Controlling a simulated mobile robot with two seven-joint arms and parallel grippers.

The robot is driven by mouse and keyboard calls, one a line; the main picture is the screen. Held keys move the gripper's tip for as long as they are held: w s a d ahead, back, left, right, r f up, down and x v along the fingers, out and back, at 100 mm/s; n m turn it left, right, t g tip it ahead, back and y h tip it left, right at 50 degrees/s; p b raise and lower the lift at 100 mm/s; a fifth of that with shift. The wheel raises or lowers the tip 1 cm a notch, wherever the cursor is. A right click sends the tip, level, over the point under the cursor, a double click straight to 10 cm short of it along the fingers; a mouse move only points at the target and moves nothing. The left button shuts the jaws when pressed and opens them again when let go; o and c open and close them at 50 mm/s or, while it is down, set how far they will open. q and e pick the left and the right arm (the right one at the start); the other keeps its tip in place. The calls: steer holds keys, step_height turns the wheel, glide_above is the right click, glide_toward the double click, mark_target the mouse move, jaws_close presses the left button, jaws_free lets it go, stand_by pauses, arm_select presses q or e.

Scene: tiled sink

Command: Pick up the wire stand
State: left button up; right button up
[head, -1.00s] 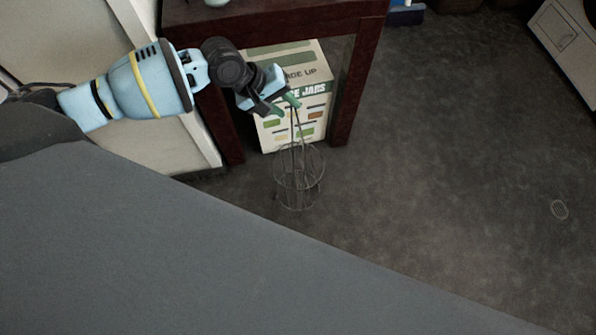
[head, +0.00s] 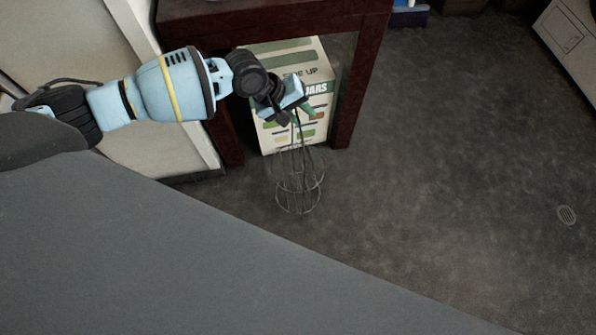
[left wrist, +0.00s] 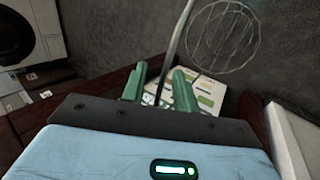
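The wire stand (head: 299,190) is a thin grey wire cage with a tall stem, upright on the dark floor in front of a white box. In the left wrist view, its round cage (left wrist: 224,36) shows at the upper right. My left gripper (head: 302,115) is at the top of the stem, above the cage. In the left wrist view, its green fingers (left wrist: 160,84) are apart, with the stem between them. The stem looks nearer the right-hand finger; contact is unclear. My right gripper is in neither view.
A dark red wooden table (head: 275,20) stands behind the stand, its leg close to my left gripper. The white printed box (head: 290,90) is under it.

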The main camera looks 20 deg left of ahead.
arm_select(q)
jaws_close()
steer(key=shift+r, duration=0.1)
stand_by(1.1)
